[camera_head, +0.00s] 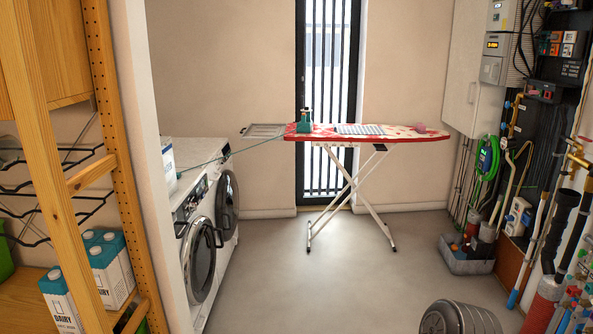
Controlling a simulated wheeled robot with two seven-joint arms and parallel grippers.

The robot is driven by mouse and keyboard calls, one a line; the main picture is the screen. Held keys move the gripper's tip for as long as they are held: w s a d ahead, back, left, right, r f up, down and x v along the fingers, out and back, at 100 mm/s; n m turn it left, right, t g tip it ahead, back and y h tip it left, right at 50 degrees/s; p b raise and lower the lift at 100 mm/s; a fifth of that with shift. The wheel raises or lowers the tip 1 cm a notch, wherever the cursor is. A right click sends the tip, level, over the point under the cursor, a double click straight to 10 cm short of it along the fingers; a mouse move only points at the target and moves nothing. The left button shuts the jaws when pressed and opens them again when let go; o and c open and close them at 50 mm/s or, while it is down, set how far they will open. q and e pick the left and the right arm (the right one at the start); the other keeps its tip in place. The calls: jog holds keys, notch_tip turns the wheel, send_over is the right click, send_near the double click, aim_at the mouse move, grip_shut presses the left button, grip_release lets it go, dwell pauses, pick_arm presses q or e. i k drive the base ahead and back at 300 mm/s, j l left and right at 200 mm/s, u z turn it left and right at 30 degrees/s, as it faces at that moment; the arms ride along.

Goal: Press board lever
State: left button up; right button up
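An ironing board (415,137) with a red patterned cover stands open on white crossed legs in the middle of the room, in front of a tall window. A small dark piece (380,147) shows under the board, at the top of a leg on the right; it may be the lever, but it is too small to tell. A green iron (304,122) stands upright on the board's left part, with a folded cloth (360,130) to its right. Neither of my grippers is in view.
Two washing machines (201,262) line the left wall, behind a wooden shelf (111,150) with cartons. A green cord runs from the iron to the left. Pipes and a grey tub (466,262) are at right. A grey ribbed container (460,318) is at bottom right. The floor (330,285) between is clear.

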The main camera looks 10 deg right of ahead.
aim_at(378, 146)
jog(key=i+l+z, duration=0.35)
jog(key=i, duration=0.6)
jog(key=i+z, duration=0.35)
jog(key=i, duration=0.6)
jog(key=i+u, duration=0.2)
jog(key=i, duration=0.3)
jog(key=i+l+u, duration=0.15)
jog(key=i, duration=0.35)
jog(key=i+l+u, duration=0.2)
jog(key=i, duration=0.3)
jog(key=i+l+u, duration=0.2)
jog(key=i, duration=0.25)
jog(key=i+l+u, duration=0.2)
jog(key=i+l, duration=0.25)
